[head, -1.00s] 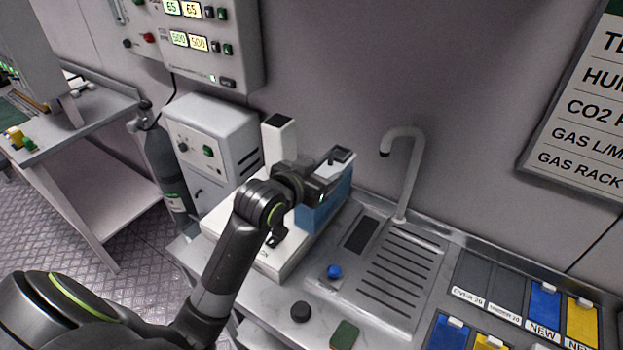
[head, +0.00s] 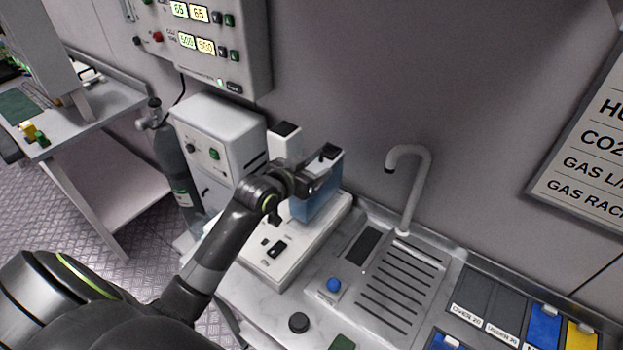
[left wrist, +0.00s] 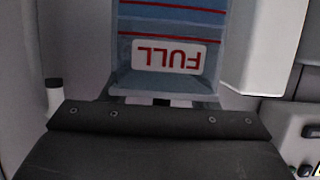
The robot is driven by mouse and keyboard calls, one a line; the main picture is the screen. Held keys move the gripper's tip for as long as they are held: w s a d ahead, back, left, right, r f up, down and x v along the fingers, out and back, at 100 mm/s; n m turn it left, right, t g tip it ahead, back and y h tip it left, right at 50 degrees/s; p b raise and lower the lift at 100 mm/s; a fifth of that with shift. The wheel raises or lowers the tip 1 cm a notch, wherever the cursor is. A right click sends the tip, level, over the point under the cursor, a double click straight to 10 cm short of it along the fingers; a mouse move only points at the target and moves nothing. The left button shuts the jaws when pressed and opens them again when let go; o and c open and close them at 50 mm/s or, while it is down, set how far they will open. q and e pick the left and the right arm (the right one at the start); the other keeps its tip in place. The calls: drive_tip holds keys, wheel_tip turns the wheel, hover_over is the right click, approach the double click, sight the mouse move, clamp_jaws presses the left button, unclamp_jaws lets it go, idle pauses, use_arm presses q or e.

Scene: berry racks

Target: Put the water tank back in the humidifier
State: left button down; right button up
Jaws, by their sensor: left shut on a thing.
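The water tank (head: 318,205) is a translucent blue box with a dark-topped grip at its upper end. My left gripper (head: 316,180) is shut on it near the top and holds it over the right rear part of the white humidifier base (head: 288,262). The humidifier's white tower (head: 286,145) stands just left of the tank. I cannot tell whether the tank's bottom touches the base. In the left wrist view, the tank (left wrist: 168,30) shows red lines and an upside-down FULL label (left wrist: 168,57). My right gripper is out of view.
A sink with a curved tap (head: 418,190) is right of the humidifier. A blue knob (head: 334,285) and a black knob (head: 298,322) are on the counter in front. A grey-white cabinet (head: 222,125) and a gas bottle (head: 172,165) stand to the left.

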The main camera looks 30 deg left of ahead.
use_arm(q)
drive_tip(key=shift+f, duration=1.7)
drive_tip(key=c, duration=0.5)
unclamp_jaws()
drive_tip(key=shift+s+f, duration=0.1)
drive_tip(key=shift+f, duration=0.05)
drive_tip(key=b+v, duration=0.1)
drive_tip(key=v, duration=1.1)
drive_tip(key=shift+d, duration=0.1)
drive_tip(key=shift+s, duration=0.1)
